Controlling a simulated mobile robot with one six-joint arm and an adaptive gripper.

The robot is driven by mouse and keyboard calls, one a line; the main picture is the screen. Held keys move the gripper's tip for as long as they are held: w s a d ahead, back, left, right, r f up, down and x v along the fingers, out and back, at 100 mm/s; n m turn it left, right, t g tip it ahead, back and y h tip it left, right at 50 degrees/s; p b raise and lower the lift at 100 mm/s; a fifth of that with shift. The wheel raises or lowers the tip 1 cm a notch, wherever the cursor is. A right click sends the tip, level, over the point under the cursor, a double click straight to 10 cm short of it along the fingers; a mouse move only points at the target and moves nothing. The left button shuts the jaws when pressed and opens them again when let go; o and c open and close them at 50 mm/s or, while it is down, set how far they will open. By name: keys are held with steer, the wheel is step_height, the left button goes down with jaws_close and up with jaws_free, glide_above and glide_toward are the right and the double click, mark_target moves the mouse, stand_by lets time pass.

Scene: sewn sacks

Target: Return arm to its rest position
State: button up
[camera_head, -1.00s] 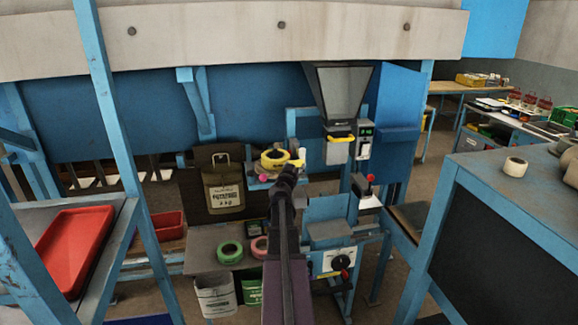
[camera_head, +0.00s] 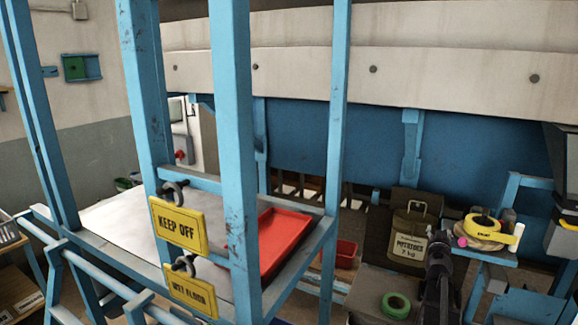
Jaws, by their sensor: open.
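My arm stands at the lower right of the head view, with my gripper (camera_head: 439,243) at its upper end. The gripper is dark and small here, open, with nothing seen in it. It appears in front of the scene between the brown potato sack (camera_head: 411,235) and the small blue shelf on the right. The sack stands upright and bears a pale label. The fingers are hard to make out, and the lower arm is cut off by the bottom edge.
A yellow tape roll (camera_head: 483,223) lies on the blue shelf. A green tape roll (camera_head: 397,305) lies on the grey surface left of my arm. A red tray (camera_head: 272,240) rests on a blue-framed table. Blue posts with yellow signs (camera_head: 179,226) stand close at left.

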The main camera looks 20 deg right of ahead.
steer(key=w+a+f+n+y+b, duration=0.1)
steer(key=w+a+f+n+y, duration=0.3)
steer(key=a, duration=0.8)
steer(key=w+a+f+n+g+y+b, duration=0.15)
steer(key=a+f+y, duration=0.35)
steer(key=a, duration=0.7)
steer(key=w+a+f+n+y+b, duration=0.1)
steer(key=w+a+f+n+y, duration=0.3)
steer(key=a, duration=0.8)
steer(key=s+a+f+g+y+b, duration=0.1)
steer(key=s+a+f+g, duration=0.25)
steer(key=a, duration=0.35)
steer(key=s+a+f+g+y+b, duration=0.1)
steer(key=s+a+f+g, duration=0.15)
steer(key=a+f, duration=0.3)
steer(key=s+a+f+g+h+b, duration=0.2)
steer(key=s+a+f+g, duration=0.2)
steer(key=s+a, duration=0.3)
steer(key=s+g, duration=0.1)
steer(key=s, duration=0.3)
steer(key=shift+s+a+f+m, duration=0.2)
steer(key=shift+s+a+m, duration=0.1)
steer(key=shift+a+m, duration=0.05)
steer(key=shift+g, duration=0.25)
steer(key=shift+c, duration=1)
